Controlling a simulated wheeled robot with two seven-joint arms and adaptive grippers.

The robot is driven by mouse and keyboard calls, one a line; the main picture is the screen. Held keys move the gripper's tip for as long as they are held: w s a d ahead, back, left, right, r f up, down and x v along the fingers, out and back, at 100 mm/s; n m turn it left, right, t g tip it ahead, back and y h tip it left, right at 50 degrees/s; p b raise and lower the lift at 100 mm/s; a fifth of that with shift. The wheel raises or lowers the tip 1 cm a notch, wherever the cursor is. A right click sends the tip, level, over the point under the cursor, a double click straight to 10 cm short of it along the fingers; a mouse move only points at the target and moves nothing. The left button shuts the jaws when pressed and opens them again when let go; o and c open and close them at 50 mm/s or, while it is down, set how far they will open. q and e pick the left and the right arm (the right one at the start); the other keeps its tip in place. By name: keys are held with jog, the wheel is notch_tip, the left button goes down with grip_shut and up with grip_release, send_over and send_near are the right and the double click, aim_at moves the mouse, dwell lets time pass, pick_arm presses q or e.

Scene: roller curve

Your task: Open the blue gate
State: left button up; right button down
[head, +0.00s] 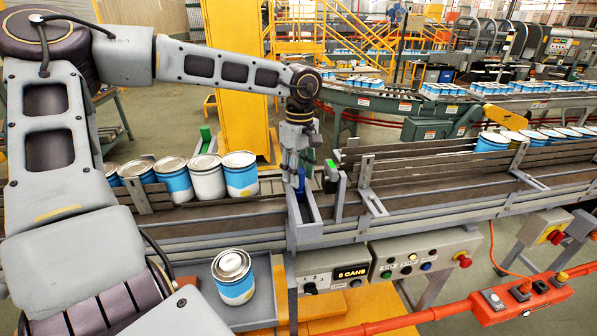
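The blue gate (300,184) shows as a narrow blue piece at the side of the roller conveyor, beside a grey metal frame. Only a small part of it is visible; the rest is hidden by my gripper and the frame. My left gripper (295,172) points down at the gate from above, with its fingertips at or against the blue piece. It is too small and overlapped to tell whether the fingers are closed on it. My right gripper is not in view.
Several blue and white cans (207,177) stand on the conveyor left of the gate. One can (232,277) stands in a grey tray (262,290) in front. A control panel with a can-count display (352,272) and red buttons is below the conveyor.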

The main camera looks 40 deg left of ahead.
pick_arm(q)
grip_shut()
jog(key=shift+s+d+f+b, duration=0.1)
jog(key=shift+s+d+b, duration=0.25)
jog(key=shift+d, duration=0.1)
jog(key=s+d+b, duration=0.1)
jog(key=s+d, duration=0.1)
jog(key=s+d+b, duration=0.1)
jog(key=s+d, duration=0.1)
jog(key=d, duration=0.1)
jog(key=s+d+b, duration=0.1)
jog(key=s+d, duration=0.1)
jog(key=d, duration=0.1)
jog(key=shift+s+b, duration=0.2)
jog(key=shift+b, duration=0.1)
jog(key=shift+a, duration=0.1)
jog(key=shift+o, duration=2.1)
grip_release()
jog(key=shift+d, duration=0.2)
jog(key=shift+s, duration=0.1)
